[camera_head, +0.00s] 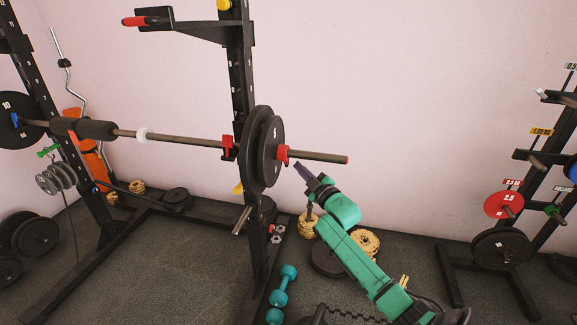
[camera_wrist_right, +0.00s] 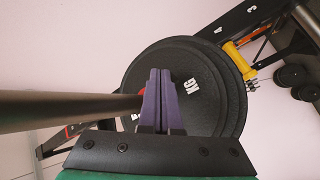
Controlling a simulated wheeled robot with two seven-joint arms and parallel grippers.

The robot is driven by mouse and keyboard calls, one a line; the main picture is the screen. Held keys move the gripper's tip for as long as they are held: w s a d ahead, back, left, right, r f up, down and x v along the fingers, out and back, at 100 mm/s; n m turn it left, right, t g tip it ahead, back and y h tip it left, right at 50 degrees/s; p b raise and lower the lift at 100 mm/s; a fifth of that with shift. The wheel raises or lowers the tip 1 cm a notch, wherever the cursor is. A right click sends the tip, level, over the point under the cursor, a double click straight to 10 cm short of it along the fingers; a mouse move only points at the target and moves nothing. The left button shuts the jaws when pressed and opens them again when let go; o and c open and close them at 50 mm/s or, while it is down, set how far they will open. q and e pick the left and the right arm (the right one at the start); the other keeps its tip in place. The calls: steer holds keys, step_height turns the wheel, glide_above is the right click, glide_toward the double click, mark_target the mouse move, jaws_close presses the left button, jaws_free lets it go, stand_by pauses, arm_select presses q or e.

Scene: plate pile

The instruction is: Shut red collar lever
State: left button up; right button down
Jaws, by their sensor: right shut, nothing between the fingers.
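The red collar (camera_head: 283,154) sits on the barbell's right sleeve (camera_head: 318,157), just outside the black plates (camera_head: 264,146). Its lever cannot be told apart from its body at this size. My right gripper (camera_head: 298,166) is just right of and slightly below the collar, with its purple fingers pointing up toward it. In the right wrist view the fingers (camera_wrist_right: 158,88) are shut and empty beside the sleeve (camera_wrist_right: 60,108), in front of the plates (camera_wrist_right: 200,85). Only a sliver of red collar (camera_wrist_right: 142,93) shows there; the fingers hide the rest. My left gripper is not in view.
A black rack upright (camera_head: 240,80) holds the bar just left of the plates. A plate tree (camera_head: 520,155) stands at the right with a red plate (camera_head: 504,204). Teal dumbbells (camera_head: 281,287) lie on the floor. The wall side beyond the bar end is clear.

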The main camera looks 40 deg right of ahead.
mark_target(288, 164)
steer(key=shift+w+a, duration=0.3)
steer(key=shift+w+a, duration=0.65)
steer(key=shift+w, duration=0.2)
stand_by(1.4)
steer(key=shift+w+a+r+b, duration=0.25)
steer(key=shift+w+a+b, duration=0.15)
steer(key=shift+w, duration=0.2)
stand_by(1.0)
steer(key=shift+s+d+p, duration=0.2)
steer(key=shift+s+p, duration=0.15)
steer(key=shift+p, duration=0.1)
steer(key=s+d, duration=0.1)
steer(key=s+d+p, duration=0.1)
steer(key=s, duration=0.1)
steer(key=shift+f, duration=0.1)
